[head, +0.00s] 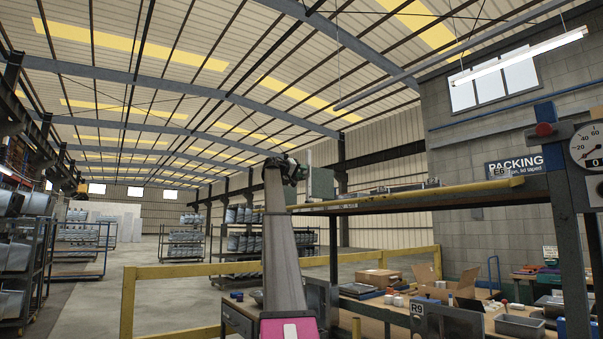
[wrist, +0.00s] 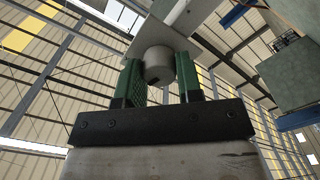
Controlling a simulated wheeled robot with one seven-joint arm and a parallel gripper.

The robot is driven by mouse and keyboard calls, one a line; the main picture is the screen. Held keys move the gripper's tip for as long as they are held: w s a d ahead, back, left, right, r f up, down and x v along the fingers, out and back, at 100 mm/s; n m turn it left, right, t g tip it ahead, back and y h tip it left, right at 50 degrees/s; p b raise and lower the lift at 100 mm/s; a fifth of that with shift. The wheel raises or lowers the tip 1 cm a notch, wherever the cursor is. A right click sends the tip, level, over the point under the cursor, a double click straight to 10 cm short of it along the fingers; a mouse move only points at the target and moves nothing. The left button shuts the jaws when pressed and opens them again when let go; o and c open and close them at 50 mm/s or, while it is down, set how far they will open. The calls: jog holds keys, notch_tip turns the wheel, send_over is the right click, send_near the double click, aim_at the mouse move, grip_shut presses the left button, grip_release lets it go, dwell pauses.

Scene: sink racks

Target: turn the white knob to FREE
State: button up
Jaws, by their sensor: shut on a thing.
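The white knob (wrist: 158,62) shows in the wrist view as a pale grey-white cylinder with a small dark mark near its lower edge. It stands out from a pale panel (wrist: 183,32). My gripper (wrist: 160,78) has its two green fingers on either side of the knob, shut on it. In the head view my gripper (head: 286,168) is raised beside a grey-green box on the shelf (head: 320,184). I cannot make out the knob or any FREE marking in the head view, and the setting is not readable.
A shelf with a yellow front edge (head: 410,194) runs right from my gripper. Below it is a workbench with open cardboard boxes (head: 452,284). A dial scale (head: 587,145) stands at the far right. A yellow rail (head: 190,268) crosses behind my arm. Open air lies left of my gripper.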

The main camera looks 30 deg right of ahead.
jog(key=n, duration=0.5)
jog(key=shift+f+n, duration=0.1)
jog(key=shift+n, duration=0.2)
jog(key=n, duration=0.5)
jog(key=shift+f+n, duration=0.1)
jog(key=shift+n, duration=0.3)
jog(key=o, duration=0.9)
jog(key=shift+a, duration=0.1)
jog(key=a, duration=1)
jog(key=shift+s+a, duration=0.35)
jog(key=shift+s, duration=0.05)
